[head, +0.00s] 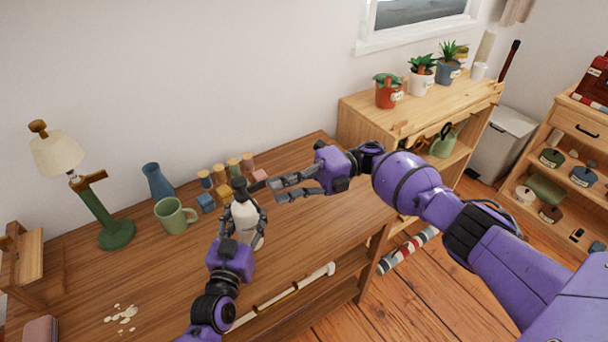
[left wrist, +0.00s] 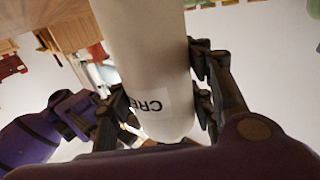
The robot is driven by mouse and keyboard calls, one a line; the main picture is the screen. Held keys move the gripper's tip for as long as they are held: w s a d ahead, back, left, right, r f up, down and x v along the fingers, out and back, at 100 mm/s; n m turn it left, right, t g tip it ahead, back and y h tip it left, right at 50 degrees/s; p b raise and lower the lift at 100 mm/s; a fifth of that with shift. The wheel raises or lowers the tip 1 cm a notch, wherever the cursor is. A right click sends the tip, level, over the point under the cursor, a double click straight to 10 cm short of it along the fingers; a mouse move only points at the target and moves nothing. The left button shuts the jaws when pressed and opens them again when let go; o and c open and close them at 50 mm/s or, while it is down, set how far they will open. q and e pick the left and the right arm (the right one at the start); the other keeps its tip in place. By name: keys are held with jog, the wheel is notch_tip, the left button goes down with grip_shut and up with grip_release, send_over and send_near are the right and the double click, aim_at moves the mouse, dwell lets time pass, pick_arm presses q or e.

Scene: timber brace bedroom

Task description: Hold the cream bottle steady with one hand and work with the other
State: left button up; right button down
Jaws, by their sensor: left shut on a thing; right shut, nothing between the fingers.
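The white cream bottle (head: 246,222) stands upright on the wooden table, with a dark top. My left gripper (head: 245,212) is shut around its body. The fingers hide part of the bottle.
Behind the bottle stand several small coloured blocks and pegs (head: 208,203), a green mug (head: 175,216) and a blue vase (head: 157,182). A green lamp (head: 116,233) stands left. Pale bits (head: 122,314) lie front left. The table right of the bottle (head: 320,225) is clear.

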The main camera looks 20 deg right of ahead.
jog(key=shift+r, duration=0.1)
dwell(0.3)
jog(key=w+d, duration=0.1)
jog(key=d, duration=0.6)
jog(key=shift+d, duration=0.2)
jog(key=shift+w, duration=0.1)
pick_arm(q)
jog(key=o, duration=1.5)
jog(key=shift+s, duration=0.15)
